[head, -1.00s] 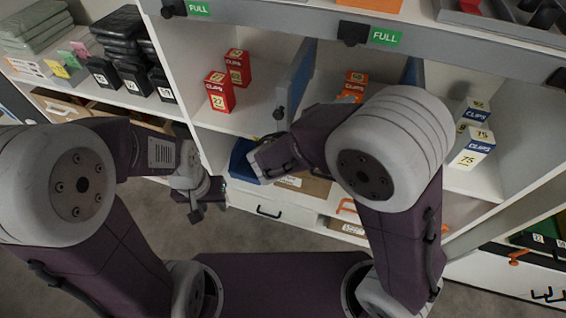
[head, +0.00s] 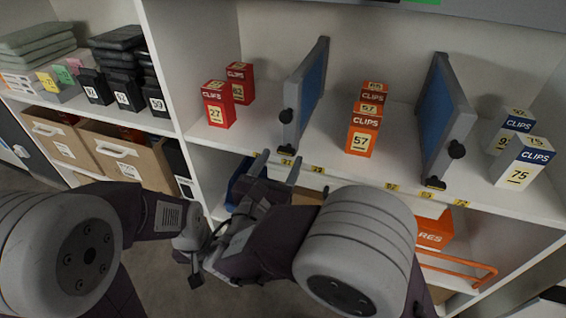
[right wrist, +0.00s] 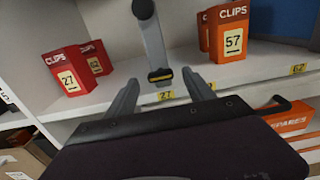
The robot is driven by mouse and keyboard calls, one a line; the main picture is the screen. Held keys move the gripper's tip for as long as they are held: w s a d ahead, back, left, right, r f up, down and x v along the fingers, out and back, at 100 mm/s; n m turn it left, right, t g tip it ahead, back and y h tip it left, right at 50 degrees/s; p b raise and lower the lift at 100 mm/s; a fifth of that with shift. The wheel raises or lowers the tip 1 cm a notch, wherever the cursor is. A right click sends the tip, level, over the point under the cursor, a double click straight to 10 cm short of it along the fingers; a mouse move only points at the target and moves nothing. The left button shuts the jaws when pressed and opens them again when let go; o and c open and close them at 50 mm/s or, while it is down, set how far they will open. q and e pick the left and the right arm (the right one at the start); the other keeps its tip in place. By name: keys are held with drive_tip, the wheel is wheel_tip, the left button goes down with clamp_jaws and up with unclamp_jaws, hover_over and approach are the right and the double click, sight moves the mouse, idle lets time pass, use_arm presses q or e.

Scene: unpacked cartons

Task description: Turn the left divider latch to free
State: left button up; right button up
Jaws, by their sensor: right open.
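The left divider (head: 309,90) is a blue panel in a grey frame, upright on the white shelf. Its latch (head: 286,116) is a black knob on the front edge; its turn position is hard to tell. In the right wrist view the knob (right wrist: 143,8) is at the top edge, above the divider's grey front post (right wrist: 153,42). My right gripper (head: 278,166) is open and empty, just below and in front of the post's foot, apart from the knob. Its fingers (right wrist: 160,84) flank that foot in the wrist picture. My left gripper (head: 196,272) hangs low left, its jaws unclear.
Red clip boxes (head: 218,104) stand left of the divider, orange ones (head: 362,132) right of it. A second divider (head: 445,115) and white-blue boxes (head: 522,162) stand further right. A blue bin (head: 236,184) and an orange box (head: 434,230) are on the level below.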

drive_tip(key=shift+x, duration=1.15)
clamp_jaws()
drive_tip(key=n+p, duration=0.2)
drive_tip(key=p, duration=0.3)
drive_tip(key=r+n+p, duration=0.1)
drive_tip(key=n+p, duration=0.2)
drive_tip(key=p, duration=0.2)
drive_tip(key=shift+p, duration=0.4)
drive_tip(key=n+p, duration=0.2)
drive_tip(key=p, duration=0.2)
drive_tip(key=n+p, duration=0.3)
drive_tip(key=p, duration=0.1)
drive_tip(key=n+p, duration=0.3)
drive_tip(key=shift+a+f+p, duration=0.15)
drive_tip(key=shift+f+p, duration=0.2)
drive_tip(key=shift+p, duration=0.05)
drive_tip(key=n+p, duration=0.2)
drive_tip(key=n, duration=0.1)
drive_tip(key=shift+f, duration=0.2)
drive_tip(key=shift+f+n+p, duration=0.1)
drive_tip(key=shift+n+p, duration=0.55)
drive_tip(key=shift+n, duration=0.25)
unclamp_jaws()
